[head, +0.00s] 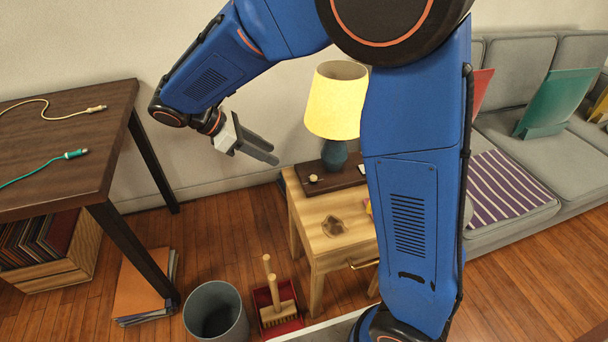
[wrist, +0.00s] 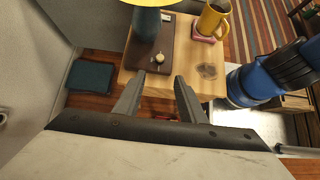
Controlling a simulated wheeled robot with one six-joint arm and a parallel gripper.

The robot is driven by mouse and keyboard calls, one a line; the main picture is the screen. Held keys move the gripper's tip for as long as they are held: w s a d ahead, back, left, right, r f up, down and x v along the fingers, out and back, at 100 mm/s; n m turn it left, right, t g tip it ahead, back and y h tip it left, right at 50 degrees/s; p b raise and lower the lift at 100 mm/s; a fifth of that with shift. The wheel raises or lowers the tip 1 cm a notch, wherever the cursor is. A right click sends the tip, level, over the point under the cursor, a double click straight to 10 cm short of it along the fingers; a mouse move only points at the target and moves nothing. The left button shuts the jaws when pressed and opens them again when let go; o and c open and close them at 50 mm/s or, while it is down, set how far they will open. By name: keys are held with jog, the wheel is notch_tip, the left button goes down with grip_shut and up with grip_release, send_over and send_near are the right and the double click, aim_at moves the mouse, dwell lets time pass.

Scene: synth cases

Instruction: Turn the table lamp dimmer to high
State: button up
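The table lamp (head: 336,100) has a lit yellow shade and a dark teal base. It stands on a dark wooden board (head: 345,178) on the side table, and its teal base (wrist: 146,24) shows in the wrist view. A small, pale round dimmer knob (head: 313,178) sits on the board beside the lamp base. In the wrist view the knob (wrist: 159,57) appears just beyond and between my fingertips. My gripper (head: 274,157) is open and empty, up and to the left of the lamp base. Its two fingers (wrist: 160,76) are spread apart. The knob's setting is too small to read.
A yellow mug (wrist: 214,18) stands on a pink coaster right of the board. A dark stain (head: 334,226) marks the side table. A desk (head: 70,160) stands left, a bin (head: 215,310) and dustpan (head: 278,310) below, a grey sofa (head: 520,150) right.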

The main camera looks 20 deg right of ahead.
aim_at(313, 177)
jog(key=x, duration=1.7)
jog(key=shift+c, duration=0.3)
grip_shut()
